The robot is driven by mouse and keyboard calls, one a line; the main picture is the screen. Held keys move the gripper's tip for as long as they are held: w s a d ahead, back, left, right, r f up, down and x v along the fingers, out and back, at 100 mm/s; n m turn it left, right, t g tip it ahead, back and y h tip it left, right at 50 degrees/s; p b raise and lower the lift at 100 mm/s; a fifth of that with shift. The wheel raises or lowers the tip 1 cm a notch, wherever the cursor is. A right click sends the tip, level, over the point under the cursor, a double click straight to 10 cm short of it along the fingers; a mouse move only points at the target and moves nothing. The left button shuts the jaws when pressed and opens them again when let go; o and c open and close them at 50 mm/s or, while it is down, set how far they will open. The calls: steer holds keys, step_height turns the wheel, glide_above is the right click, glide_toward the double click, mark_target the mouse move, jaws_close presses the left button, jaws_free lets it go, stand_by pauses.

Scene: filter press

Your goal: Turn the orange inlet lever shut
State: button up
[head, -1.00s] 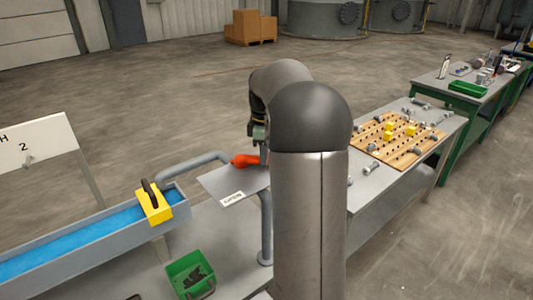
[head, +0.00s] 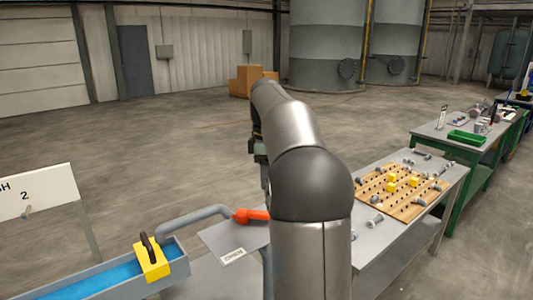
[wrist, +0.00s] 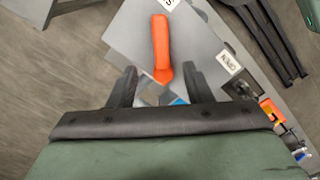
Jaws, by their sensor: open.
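The orange inlet lever (head: 252,216) lies over a grey plate (head: 215,238), partly hidden by my arm in the head view. In the wrist view the lever (wrist: 161,48) points up the picture toward a cut-off white label starting with S (wrist: 168,3). A label reading OPEN (wrist: 230,62) is off to its right. My gripper (wrist: 156,82) is open, with one finger on each side of the lever's near end in the picture. No contact shows. In the head view my gripper is above the lever, mostly hidden behind the arm.
A grey pipe (head: 195,216) runs left from the lever. A yellow block with a black handle (head: 151,258) sits at the blue-filled trough (head: 95,285). A pegboard table (head: 405,240) stands at the right. Open floor lies behind.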

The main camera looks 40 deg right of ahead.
step_height(320, 180, up, 7)
steer(key=shift+f+p, duration=0.15)
steer(key=shift+p, duration=0.15)
stand_by(0.4)
steer(key=s+a+f+m, duration=0.2)
steer(key=a+f, duration=0.2)
steer(key=a, duration=0.5)
steer(key=s+a+f+m, duration=0.3)
steer(key=s+a+f, duration=0.5)
steer(key=s+f, duration=0.2)
steer(key=s+a+f+m+t, duration=0.1)
steer(key=s+a+f+m, duration=0.3)
steer(key=s+a+f, duration=0.5)
steer(key=s+f, duration=0.1)
steer(key=s, duration=0.2)
steer(key=shift+a+m, duration=0.2)
steer(key=shift+m, duration=0.1)
steer(key=shift+c, duration=0.3)
